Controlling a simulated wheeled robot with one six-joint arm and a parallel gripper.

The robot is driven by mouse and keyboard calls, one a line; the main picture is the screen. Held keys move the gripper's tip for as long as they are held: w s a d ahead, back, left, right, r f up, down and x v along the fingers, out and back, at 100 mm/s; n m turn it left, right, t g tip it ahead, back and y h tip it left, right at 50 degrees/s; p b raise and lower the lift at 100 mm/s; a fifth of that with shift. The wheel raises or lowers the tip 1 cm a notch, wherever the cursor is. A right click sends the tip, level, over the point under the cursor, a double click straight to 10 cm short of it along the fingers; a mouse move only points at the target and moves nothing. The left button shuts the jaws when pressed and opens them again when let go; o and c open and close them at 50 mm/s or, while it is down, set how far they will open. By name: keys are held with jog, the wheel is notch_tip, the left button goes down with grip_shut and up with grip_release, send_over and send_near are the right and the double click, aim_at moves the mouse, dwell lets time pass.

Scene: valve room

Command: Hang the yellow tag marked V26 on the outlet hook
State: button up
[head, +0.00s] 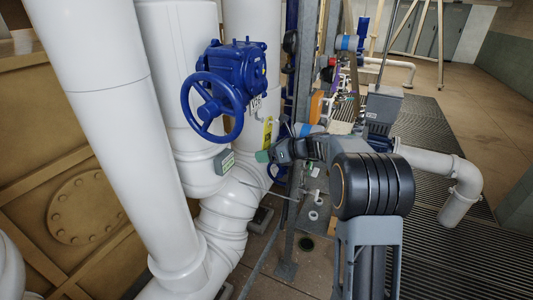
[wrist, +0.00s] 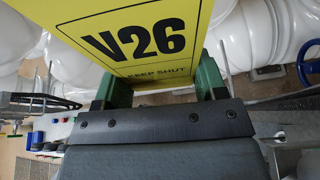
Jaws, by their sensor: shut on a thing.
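The yellow tag (wrist: 145,40), printed V26 and KEEP SHUT in black, fills the upper middle of the wrist view. My gripper (wrist: 162,86), with green fingers, is shut on its lower edge. In the head view the tag (head: 267,133) stands roughly upright above my gripper (head: 264,155), just right of the white pipes and below the blue valve (head: 232,80). The tag's top edge is cut off in the wrist view. I cannot clearly make out the outlet hook; small thin pale fittings show near the tag in the head view.
The valve's blue handwheel (head: 212,107) juts out left of the tag.

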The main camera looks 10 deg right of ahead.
jog(key=o, duration=1)
jog(key=shift+r, duration=0.1)
